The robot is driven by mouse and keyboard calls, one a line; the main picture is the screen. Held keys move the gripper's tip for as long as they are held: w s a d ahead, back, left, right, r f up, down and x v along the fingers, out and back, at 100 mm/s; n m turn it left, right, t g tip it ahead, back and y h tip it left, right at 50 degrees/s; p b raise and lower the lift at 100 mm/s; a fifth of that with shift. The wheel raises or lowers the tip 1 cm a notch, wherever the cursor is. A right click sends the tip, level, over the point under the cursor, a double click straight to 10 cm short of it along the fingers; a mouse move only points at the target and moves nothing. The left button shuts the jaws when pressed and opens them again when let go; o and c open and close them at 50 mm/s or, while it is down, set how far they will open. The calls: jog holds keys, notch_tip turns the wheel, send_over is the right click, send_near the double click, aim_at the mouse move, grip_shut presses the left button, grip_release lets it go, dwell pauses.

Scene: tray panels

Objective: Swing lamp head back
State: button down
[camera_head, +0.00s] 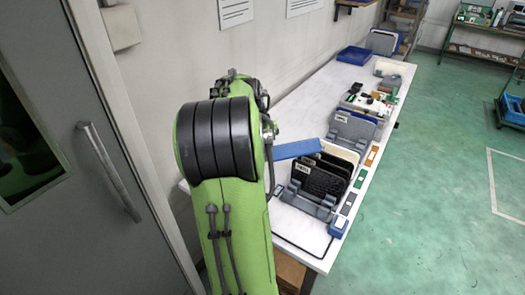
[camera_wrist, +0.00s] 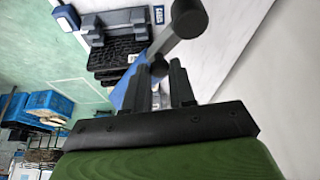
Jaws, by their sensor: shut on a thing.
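My gripper (camera_wrist: 162,84) shows in the wrist view with its two dark fingers closed around a part at the end of a grey bar (camera_wrist: 172,38). The bar has a dark round joint at its far end and looks like the lamp's arm. A blue flat piece (camera_wrist: 127,88), probably the lamp head, shows beside the left finger, partly hidden. In the head view the blue piece (camera_head: 296,149) sticks out to the right from behind my green arm, above the white bench. My arm hides the gripper and most of the lamp there.
The white bench (camera_head: 310,95) runs along the wall. A grey rack (camera_head: 304,198) with black panels stands just right of the blue piece, close to it. More racks and a blue tray (camera_head: 354,55) stand farther back. A grey door is at left. Green floor is open at right.

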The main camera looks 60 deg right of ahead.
jog(key=shift+w+d+n+t+y+p, duration=0.25)
jog(key=shift+w+n+t, duration=0.2)
jog(key=shift+n, duration=0.85)
jog(key=shift+w+d+n+t+p, duration=0.2)
jog(key=shift+w+d+n+t, duration=0.3)
jog(key=shift+n, duration=0.8)
jog(key=shift+w+d+n+t+y+p, duration=0.25)
jog(key=shift+n+t, duration=0.3)
jog(key=shift+n, duration=0.75)
jog(key=shift+w, duration=0.15)
jog(key=c, duration=0.9)
grip_release()
jog(key=shift+c, duration=0.2)
jog(key=p+v, duration=0.3)
jog(key=v, duration=1.3)
jog(key=shift+f, duration=0.1)
